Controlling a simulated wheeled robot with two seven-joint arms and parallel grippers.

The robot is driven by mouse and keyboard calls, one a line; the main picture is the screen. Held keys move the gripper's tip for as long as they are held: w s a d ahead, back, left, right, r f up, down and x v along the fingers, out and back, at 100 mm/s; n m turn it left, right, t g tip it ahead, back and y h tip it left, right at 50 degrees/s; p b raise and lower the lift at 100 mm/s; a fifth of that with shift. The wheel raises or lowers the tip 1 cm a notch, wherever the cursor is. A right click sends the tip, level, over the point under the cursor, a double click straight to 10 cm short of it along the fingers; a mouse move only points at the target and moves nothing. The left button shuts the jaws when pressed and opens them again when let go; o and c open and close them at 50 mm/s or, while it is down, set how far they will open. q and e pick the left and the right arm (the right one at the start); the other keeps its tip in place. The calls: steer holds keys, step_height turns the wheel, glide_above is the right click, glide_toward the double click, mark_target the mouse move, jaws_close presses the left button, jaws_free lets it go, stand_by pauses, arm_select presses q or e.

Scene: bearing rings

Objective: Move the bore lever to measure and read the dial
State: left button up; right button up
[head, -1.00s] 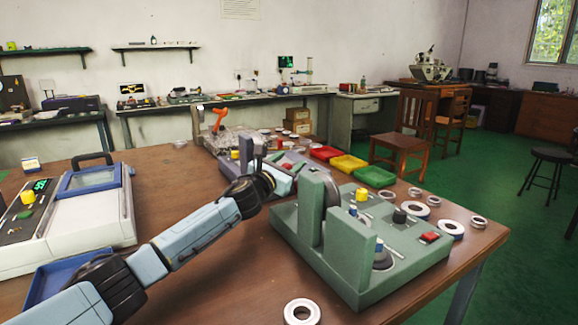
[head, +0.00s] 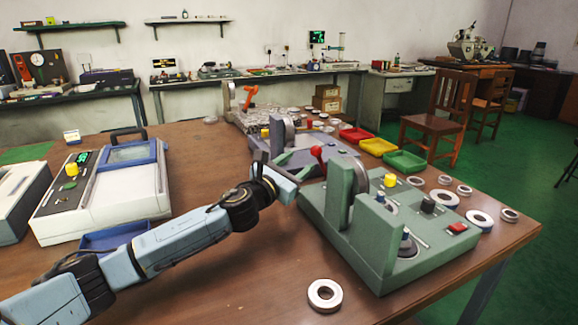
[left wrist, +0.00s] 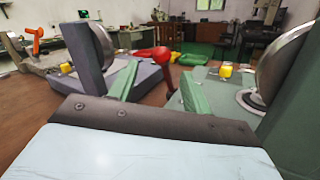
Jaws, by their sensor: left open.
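The lever with a red ball knob (head: 316,151) stands between the blue-grey gauge stand (head: 340,168) and the green gauge stand (head: 375,250). In the left wrist view the red knob (left wrist: 163,57) shows just beyond and between my fingertips, on a dark red stem. My left gripper (head: 296,163) is open, its green fingers pointing toward the lever. They also show in the left wrist view (left wrist: 160,72); I cannot tell whether they touch it. Round dials show nearly edge-on on the blue-grey stand (left wrist: 103,45) and the green stand (left wrist: 285,52), unreadable. My right gripper is out of view.
A loose bearing ring (head: 324,295) lies in front of the green stand, with several more at its right. Red (head: 357,135), yellow (head: 378,146) and green (head: 405,161) trays stand behind. A white instrument (head: 105,185) and blue tray (head: 112,238) are at left.

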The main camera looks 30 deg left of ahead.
arm_select(q)
steer(key=shift+s+a+f, duration=0.1)
steer(key=shift+s+a, duration=0.1)
steer(key=shift+s, duration=1.1)
stand_by(0.6)
